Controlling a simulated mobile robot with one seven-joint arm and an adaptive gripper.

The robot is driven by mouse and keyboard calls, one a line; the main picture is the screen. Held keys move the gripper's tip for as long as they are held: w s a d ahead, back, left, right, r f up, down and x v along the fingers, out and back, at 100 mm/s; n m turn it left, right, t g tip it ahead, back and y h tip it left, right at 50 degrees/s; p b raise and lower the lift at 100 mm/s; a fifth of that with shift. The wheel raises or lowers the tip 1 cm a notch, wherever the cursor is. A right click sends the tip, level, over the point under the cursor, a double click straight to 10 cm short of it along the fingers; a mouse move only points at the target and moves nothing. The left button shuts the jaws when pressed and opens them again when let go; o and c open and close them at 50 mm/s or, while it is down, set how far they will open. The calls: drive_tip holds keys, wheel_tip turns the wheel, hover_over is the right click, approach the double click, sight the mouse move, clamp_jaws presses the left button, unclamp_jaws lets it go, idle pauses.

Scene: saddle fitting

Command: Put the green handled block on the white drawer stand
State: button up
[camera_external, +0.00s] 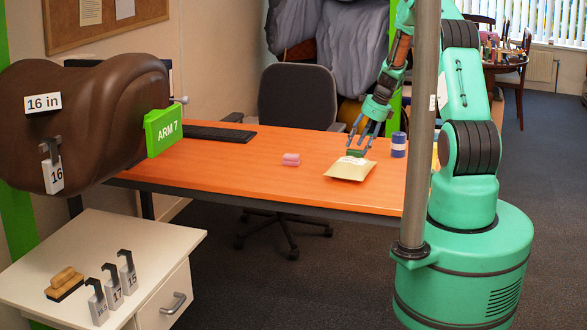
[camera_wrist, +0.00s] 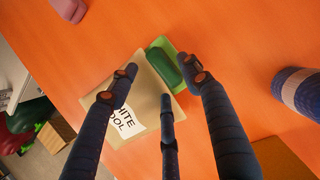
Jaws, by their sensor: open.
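The green handled block (camera_wrist: 166,66) shows in the wrist view at the upper right edge of a cream packet (camera_wrist: 150,100). I cannot tell whether it rests on the packet or just beside it. In the external view the block (camera_external: 355,153) is a small green patch behind the packet (camera_external: 350,169), below my fingers. My gripper (camera_external: 360,143) is open, above the block. In the wrist view my gripper (camera_wrist: 163,80) has its fingers spread on either side of the block, apart from it. The white drawer stand (camera_external: 180,240) is at the lower left of the external view.
The stand's top carries a wooden-handled brush (camera_external: 65,284) and several numbered grey hooks (camera_external: 112,284); its front right is partly clear. A brown saddle form (camera_external: 90,120) overhangs the orange table's left end.

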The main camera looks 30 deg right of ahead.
drive_tip(key=p+v, duration=0.2)
drive_tip(key=v, duration=0.7)
drive_tip(key=shift+r, duration=0.15)
drive_tip(key=shift+r, duration=0.1)
drive_tip(key=s+a+r+n, duration=0.4)
drive_tip(key=s+a+r, duration=0.2)
drive_tip(key=r, duration=0.4)
drive_tip(key=s+a+r+n+h, duration=0.1)
drive_tip(key=s+a+r+n, duration=0.45)
drive_tip(key=r, duration=0.35)
drive_tip(key=s+a+r+n, duration=0.4)
drive_tip(key=s+a+r, duration=0.2)
drive_tip(key=r, duration=0.4)
drive_tip(key=s+a+r+n, duration=0.2)
drive_tip(key=s+n, duration=0.2)
drive_tip(key=s, duration=0.6)
drive_tip(key=s+a+r+n+t+h, duration=0.1)
drive_tip(key=s+n, duration=0.4)
drive_tip(key=s, duration=0.5)
drive_tip(key=s+a+r+n+t+h, duration=0.1)
drive_tip(key=s+a+r+n, duration=0.2)
drive_tip(key=s, duration=0.7)
drive_tip(key=shift+s+a+n, duration=0.15)
drive_tip(key=shift+a+n, duration=0.6)
drive_tip(key=shift+a, duration=0.35)
drive_tip(key=shift+r, duration=0.1)
